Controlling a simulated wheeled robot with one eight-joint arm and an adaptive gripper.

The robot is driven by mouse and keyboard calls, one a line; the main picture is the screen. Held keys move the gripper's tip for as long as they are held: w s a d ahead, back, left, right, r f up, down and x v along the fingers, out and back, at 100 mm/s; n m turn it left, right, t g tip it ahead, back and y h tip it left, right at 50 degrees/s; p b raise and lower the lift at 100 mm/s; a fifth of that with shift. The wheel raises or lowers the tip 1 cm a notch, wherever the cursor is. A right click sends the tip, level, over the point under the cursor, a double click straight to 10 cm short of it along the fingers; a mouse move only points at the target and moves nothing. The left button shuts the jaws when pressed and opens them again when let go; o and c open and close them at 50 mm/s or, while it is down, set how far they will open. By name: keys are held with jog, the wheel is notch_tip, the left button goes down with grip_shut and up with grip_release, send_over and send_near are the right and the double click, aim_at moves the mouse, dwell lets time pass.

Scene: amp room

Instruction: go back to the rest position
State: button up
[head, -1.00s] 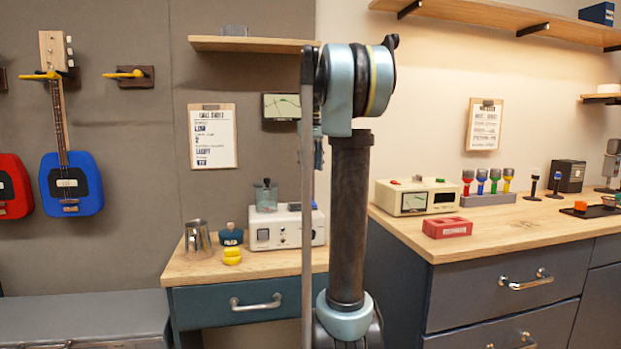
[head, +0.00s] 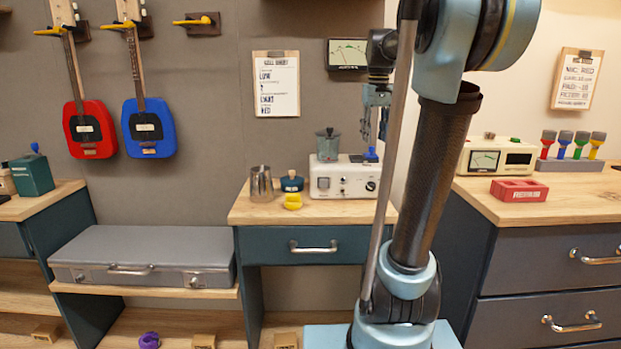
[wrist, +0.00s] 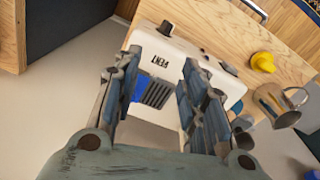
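My gripper (head: 374,125) hangs pointing down above the right end of a white control box (head: 345,178) on the small wooden bench. In the wrist view my gripper (wrist: 160,78) has its two fingers apart, with nothing held between them. Through the gap I see the white box (wrist: 172,60) with its "VENT" label, dark grille and a blue part (wrist: 139,90). My forearm and column cover part of the bench's right side in the head view.
A metal mug (head: 262,185), a dark blue-topped pot (head: 291,184) and a yellow knob-like piece (head: 292,201) stand left of the box. A grey case (head: 145,256) lies on a low shelf. A red block (head: 518,190) sits on the right counter.

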jog(key=s+a+f+m+t, duration=0.1)
jog(key=s+a+f+m, duration=0.1)
jog(key=s+f, duration=2.3)
notch_tip(320, 180, down, 4)
jog(key=shift+s+a+f+m+t, duration=0.1)
jog(key=shift+s+a+m+t, duration=0.2)
jog(key=shift+a, duration=0.2)
jog(key=shift+w+f, duration=0.2)
jog(key=shift+w, duration=0.3)
